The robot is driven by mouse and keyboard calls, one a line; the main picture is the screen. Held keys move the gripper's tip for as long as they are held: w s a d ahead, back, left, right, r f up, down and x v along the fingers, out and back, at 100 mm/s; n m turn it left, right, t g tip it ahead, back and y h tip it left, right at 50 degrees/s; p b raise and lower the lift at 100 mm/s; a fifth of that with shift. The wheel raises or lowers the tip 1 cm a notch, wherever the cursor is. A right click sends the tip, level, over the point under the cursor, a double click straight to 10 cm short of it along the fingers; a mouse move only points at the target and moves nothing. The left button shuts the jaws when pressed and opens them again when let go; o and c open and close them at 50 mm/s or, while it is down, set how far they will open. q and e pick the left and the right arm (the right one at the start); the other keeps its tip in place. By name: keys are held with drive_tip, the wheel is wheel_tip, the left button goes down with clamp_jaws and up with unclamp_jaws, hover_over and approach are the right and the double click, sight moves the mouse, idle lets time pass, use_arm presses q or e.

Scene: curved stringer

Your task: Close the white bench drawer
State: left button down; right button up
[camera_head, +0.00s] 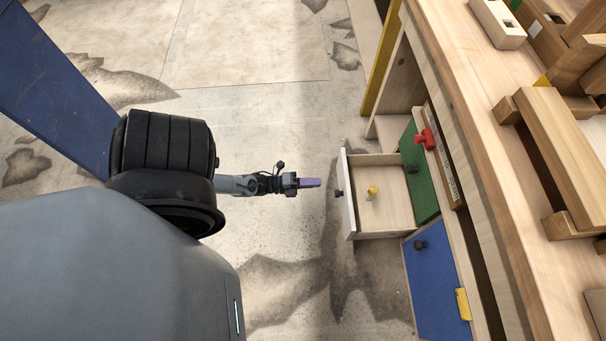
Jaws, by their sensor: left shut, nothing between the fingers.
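The white bench drawer (346,196) stands pulled out from the wooden bench. Its white front carries a dark knob (339,193) and faces left. Inside the wooden drawer box lies a small yellow object (373,190). My left gripper (312,183), with purple fingers, is shut and empty. It points right and is just left of the drawer front in the picture, with a small gap to the knob. I cannot tell its height relative to the drawer. My right gripper is not in view.
A green panel (417,172) with a dark knob and a red knob (425,139) are behind the drawer. A blue front (436,285) is below it in the picture. The floor left of the drawer is clear.

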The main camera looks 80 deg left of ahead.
sight(345, 181)
use_arm(q)
drive_tip(key=w, duration=0.2)
drive_tip(key=w+b, duration=0.1)
drive_tip(key=w, duration=0.2)
drive_tip(key=w+d+b, duration=0.1)
drive_tip(key=w, duration=0.1)
drive_tip(key=shift+w, duration=0.25)
drive_tip(key=shift+w+d+b, duration=0.1)
drive_tip(key=shift+w+b, duration=0.2)
